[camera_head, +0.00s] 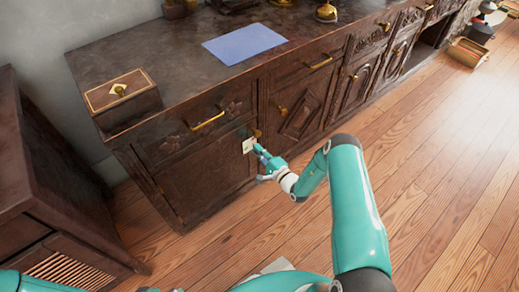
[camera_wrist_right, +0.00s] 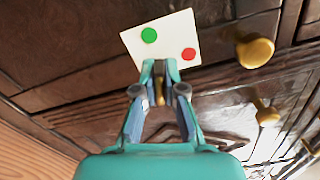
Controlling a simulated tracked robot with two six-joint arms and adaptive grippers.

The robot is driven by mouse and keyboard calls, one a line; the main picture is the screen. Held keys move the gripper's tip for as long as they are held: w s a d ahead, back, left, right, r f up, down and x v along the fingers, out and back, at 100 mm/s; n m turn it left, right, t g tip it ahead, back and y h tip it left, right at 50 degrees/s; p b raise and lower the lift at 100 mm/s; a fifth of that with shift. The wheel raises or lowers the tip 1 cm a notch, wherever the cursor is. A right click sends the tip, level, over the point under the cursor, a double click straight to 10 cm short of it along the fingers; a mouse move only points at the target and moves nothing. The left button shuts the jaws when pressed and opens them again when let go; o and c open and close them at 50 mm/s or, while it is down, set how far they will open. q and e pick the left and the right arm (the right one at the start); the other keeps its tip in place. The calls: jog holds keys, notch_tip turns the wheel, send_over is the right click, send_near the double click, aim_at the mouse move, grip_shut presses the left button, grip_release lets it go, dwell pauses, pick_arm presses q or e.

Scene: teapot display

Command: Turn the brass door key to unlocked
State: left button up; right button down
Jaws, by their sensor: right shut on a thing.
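My right gripper (camera_head: 262,155) is at the front of the dark carved cabinet, just below a small white plate (camera_head: 249,145). In the right wrist view the fingers (camera_wrist_right: 161,72) are closed around the narrow brass key (camera_wrist_right: 160,88), whose lower part shows between them. The fingertips reach the edge of the white plate (camera_wrist_right: 175,42), which carries a green dot (camera_wrist_right: 149,35) and a red dot (camera_wrist_right: 189,54). The key is hidden by the gripper in the head view. Which dot the key points to cannot be told. My left gripper is not in view.
A brass knob (camera_wrist_right: 254,52) sits beside the plate. A brass drawer handle (camera_head: 208,121) is above left of the gripper. The cabinet top holds a wooden box (camera_head: 122,98) and a blue mat (camera_head: 244,43). A second cabinet (camera_head: 45,180) stands at left.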

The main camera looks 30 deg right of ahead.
jog(key=shift+a+f+n+p, duration=0.1)
jog(key=shift+n+p, duration=0.1)
jog(key=shift+n, duration=0.6)
jog(key=shift+a+f+n+p, duration=0.1)
jog(key=shift+n+p, duration=0.1)
jog(key=shift+n, duration=0.6)
jog(key=c, duration=1.3)
grip_release()
jog(key=shift+o, duration=0.2)
jog(key=shift+d, duration=0.1)
jog(key=shift+s, duration=0.2)
jog(key=s, duration=1.1)
jog(key=shift+s+d, duration=0.3)
jog(key=shift+d, duration=0.15)
jog(key=shift+a, duration=0.1)
